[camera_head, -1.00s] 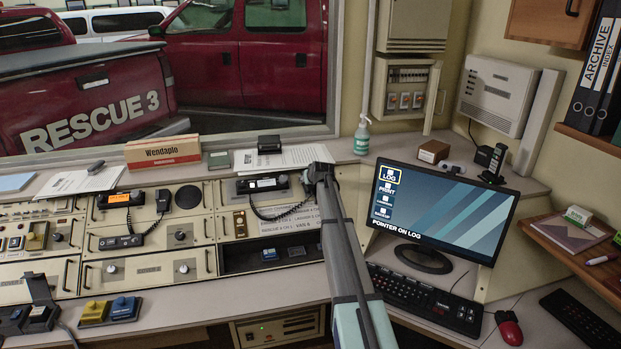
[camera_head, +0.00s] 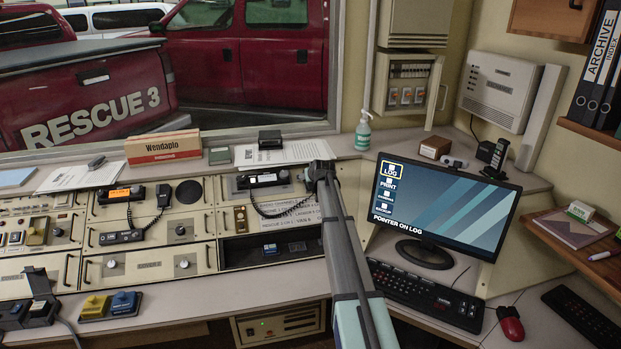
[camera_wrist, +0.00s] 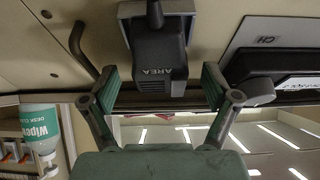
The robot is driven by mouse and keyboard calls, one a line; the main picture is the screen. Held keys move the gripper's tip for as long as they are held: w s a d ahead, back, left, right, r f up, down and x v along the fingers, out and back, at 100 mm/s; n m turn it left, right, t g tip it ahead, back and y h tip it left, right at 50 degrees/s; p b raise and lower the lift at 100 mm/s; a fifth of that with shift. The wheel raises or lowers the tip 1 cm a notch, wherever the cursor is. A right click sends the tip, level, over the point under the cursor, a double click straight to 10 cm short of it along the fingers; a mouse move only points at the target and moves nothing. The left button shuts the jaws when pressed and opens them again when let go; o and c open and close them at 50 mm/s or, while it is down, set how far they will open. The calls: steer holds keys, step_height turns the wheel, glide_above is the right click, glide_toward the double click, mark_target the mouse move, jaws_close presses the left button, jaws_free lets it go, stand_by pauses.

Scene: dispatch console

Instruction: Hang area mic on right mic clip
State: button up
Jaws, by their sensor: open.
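The area mic (camera_wrist: 158,55) is a dark block lettered AREA, upside down in the wrist view, with a dark stem or cord at its top edge. A grey bracket (camera_wrist: 190,22), apparently the right mic clip, frames it from behind. I cannot tell if the mic is fully seated there. My gripper (camera_wrist: 160,84) is open, one finger on each side of the mic, with gaps showing. In the head view my gripper (camera_head: 321,176) is at the right end of the console and hides the mic and clip. A coiled cord (camera_head: 285,212) runs from the radio (camera_head: 262,180) towards it.
The monitor (camera_head: 445,210) stands close right of my arm, with the keyboard (camera_head: 425,295) below. Papers (camera_head: 285,153) lie on the ledge behind.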

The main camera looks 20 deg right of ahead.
steer(key=v, duration=1.2)
steer(key=shift+f, duration=0.1)
